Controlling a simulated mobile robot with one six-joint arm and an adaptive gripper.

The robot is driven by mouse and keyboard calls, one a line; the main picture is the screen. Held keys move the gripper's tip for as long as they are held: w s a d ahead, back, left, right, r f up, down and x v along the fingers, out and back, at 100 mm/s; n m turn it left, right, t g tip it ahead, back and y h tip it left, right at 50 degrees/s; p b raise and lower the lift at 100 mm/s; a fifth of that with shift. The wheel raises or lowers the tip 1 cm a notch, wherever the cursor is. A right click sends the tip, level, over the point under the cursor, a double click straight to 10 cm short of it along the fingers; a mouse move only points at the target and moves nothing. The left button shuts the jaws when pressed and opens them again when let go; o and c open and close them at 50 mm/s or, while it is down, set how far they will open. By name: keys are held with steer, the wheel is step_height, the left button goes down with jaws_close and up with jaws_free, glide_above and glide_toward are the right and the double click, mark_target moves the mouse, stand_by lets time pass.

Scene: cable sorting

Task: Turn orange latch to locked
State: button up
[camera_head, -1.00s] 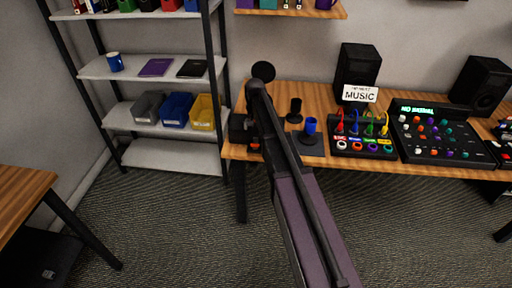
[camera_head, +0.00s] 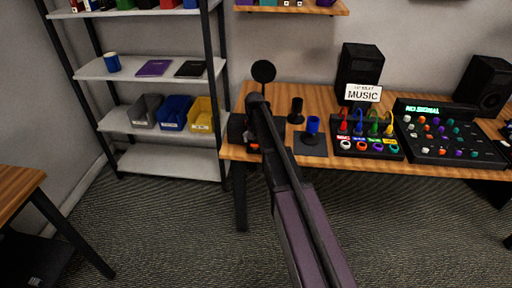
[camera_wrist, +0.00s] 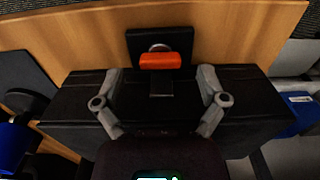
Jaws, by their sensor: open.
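The orange latch (camera_wrist: 166,61) is a short bar lying crosswise in the wrist view, on a black mount (camera_wrist: 180,39) near the edge of the wooden desk. In the head view the orange latch (camera_head: 254,147) shows as a small patch at the desk's left end, partly behind my arm. My gripper (camera_wrist: 160,76) is open, with its two grey fingers wide apart on either side. The latch sits beyond the fingertips, between their lines. Nothing is held. Contact with the latch cannot be made out. My fingers are hidden in the head view.
A black box-shaped body (camera_wrist: 75,103) lies below my fingers in the wrist view. A shelf (camera_head: 172,160) with bins stands left.

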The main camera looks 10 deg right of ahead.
steer(key=shift+f+b, duration=0.5)
steer(key=shift+f, duration=0.2)
